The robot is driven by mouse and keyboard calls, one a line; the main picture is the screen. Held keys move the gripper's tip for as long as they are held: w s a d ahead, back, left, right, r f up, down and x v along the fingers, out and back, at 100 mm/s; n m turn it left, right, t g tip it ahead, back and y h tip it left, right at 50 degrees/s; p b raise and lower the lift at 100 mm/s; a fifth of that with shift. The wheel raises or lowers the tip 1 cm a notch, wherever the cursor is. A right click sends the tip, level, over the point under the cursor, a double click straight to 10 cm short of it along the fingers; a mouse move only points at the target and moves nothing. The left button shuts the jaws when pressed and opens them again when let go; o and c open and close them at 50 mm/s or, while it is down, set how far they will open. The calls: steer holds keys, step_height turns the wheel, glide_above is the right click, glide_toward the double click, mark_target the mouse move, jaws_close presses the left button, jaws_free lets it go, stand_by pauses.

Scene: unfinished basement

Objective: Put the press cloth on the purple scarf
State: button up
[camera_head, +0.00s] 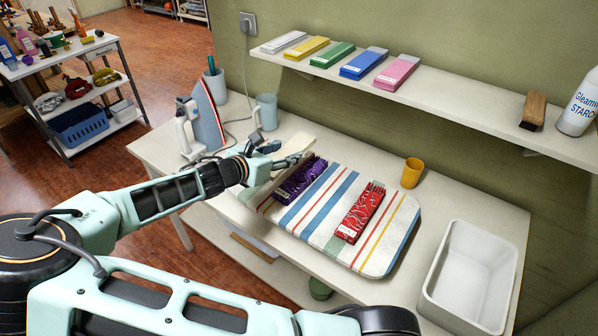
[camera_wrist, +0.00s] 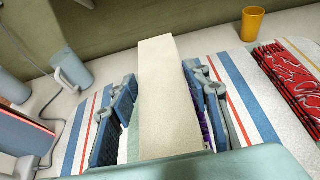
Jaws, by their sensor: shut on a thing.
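The press cloth is a cream, folded strip (camera_wrist: 170,95) held upright between my gripper's fingers in the wrist view; its pale end also shows in the head view (camera_head: 299,144). My gripper (camera_head: 292,161) is shut on it at the left end of the striped ironing pad (camera_head: 327,200). The purple scarf (camera_head: 300,180), folded with a white label, lies on the pad just beside and partly behind my fingers. In the wrist view only a sliver of purple (camera_wrist: 204,124) shows past the right finger. I cannot tell how high the cloth is above the pad.
A red patterned folded scarf (camera_head: 361,212) lies on the pad to the right. An iron (camera_head: 207,115) and a mug (camera_head: 266,110) stand at the left, a yellow cup (camera_head: 411,172) behind, and a white bin (camera_head: 470,275) at the right. A shelf (camera_head: 440,95) overhangs the back.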

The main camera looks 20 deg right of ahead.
glide_above(297, 180)
steer(key=d, duration=0.1)
step_height(297, 180, down, 5)
steer(key=shift+w+f, duration=0.1)
steer(key=shift+f, duration=0.1)
steer(key=shift+a+f, duration=0.1)
steer(key=shift+f, duration=1.35)
steer(key=o, duration=1)
steer(key=shift+f, duration=0.1)
steer(key=shift+c, duration=0.2)
steer(key=shift+r+p, duration=0.2)
steer(key=shift+p, duration=0.15)
steer(key=shift+a, duration=0.4)
steer(key=b+v, duration=0.1)
steer(key=v, duration=1)
steer(key=shift+s+r, duration=0.2)
